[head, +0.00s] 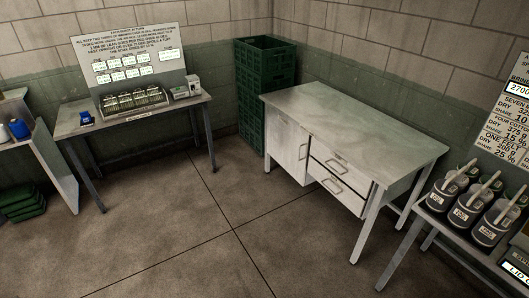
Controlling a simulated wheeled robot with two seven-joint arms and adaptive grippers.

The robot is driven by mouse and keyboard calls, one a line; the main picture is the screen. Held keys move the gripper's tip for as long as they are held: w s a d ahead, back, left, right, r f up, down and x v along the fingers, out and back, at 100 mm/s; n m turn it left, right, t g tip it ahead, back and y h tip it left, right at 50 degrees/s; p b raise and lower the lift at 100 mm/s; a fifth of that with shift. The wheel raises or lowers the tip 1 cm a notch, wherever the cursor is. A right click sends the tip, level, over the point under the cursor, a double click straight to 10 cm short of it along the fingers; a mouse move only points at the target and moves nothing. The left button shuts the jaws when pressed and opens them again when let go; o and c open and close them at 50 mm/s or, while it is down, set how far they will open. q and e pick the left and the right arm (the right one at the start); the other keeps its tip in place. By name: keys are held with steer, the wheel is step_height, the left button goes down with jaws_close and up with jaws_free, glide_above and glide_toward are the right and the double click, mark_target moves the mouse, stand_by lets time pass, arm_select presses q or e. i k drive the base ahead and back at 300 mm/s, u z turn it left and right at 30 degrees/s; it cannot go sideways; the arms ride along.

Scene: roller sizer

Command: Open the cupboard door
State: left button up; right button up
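A pale grey metal workbench (350,125) stands against the back right walls. The cupboard door (286,146) is on the left of its front, under the worktop, and looks closed. A small handle shows near the door's right edge. Two drawers are to the right of the door, an upper drawer (338,164) and a lower drawer (337,188), both with bar handles and apparently shut. Neither of my grippers is in the head view.
Stacked green crates (264,85) stand left of the workbench. A table (133,113) with a rack and sign is at back left. A right-hand table (462,232) holds several dark containers with scoops. Open concrete floor (215,220) lies before the cupboard.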

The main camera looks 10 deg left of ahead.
mark_target(289, 144)
steer(key=u, duration=1.05)
steer(key=i, duration=2.05)
